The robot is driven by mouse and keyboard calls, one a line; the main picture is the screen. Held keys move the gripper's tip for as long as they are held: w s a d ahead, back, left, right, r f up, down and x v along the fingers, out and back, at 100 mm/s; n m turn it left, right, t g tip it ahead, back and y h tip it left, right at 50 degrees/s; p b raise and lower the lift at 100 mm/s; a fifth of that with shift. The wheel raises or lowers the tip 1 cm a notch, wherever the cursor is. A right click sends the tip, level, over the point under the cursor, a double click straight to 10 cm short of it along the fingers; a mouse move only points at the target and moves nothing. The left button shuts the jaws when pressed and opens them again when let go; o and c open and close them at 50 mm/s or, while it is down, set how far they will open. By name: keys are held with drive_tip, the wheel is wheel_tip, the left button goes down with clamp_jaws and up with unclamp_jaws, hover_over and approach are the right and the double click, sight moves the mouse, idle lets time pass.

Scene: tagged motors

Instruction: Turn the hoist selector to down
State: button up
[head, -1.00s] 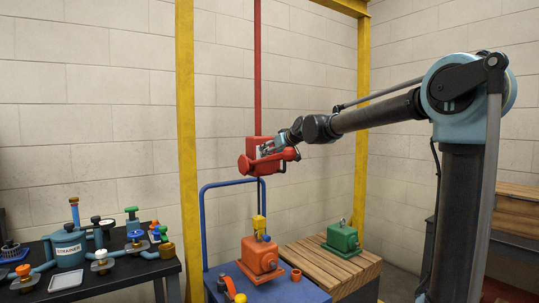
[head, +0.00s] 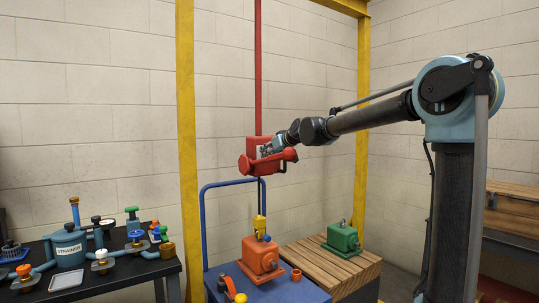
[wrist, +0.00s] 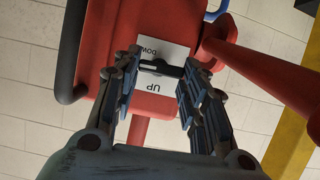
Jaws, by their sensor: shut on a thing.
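The red hoist body (head: 252,168) hangs from a red vertical bar in the head view. In the wrist view the hoist (wrist: 100,25) carries a white label plate (wrist: 178,50) marked UP and DOWN. The dark selector (wrist: 160,69) lies crosswise between the two words. My gripper (wrist: 168,67) is shut on the selector, with a finger at each end of it. In the head view my gripper (head: 268,151) is at the hoist, and the selector is too small to make out.
Below the hoist, an orange motor (head: 262,256) stands on a blue cart. A green motor (head: 342,237) sits on a slatted wooden crate (head: 318,262). Yellow posts (head: 187,130) flank the hoist. A black table with a strainer (head: 68,247) and valves is at the left.

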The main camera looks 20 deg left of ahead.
drive_tip(key=shift+w, duration=0.1)
idle(0.3)
drive_tip(key=o, duration=1.1)
drive_tip(key=shift+c, duration=0.2)
drive_tip(key=shift+d, duration=0.15)
drive_tip(key=v, duration=1.1)
drive_tip(key=shift+s+d, duration=0.25)
drive_tip(key=shift+d, duration=0.05)
drive_tip(key=shift+r, duration=0.15)
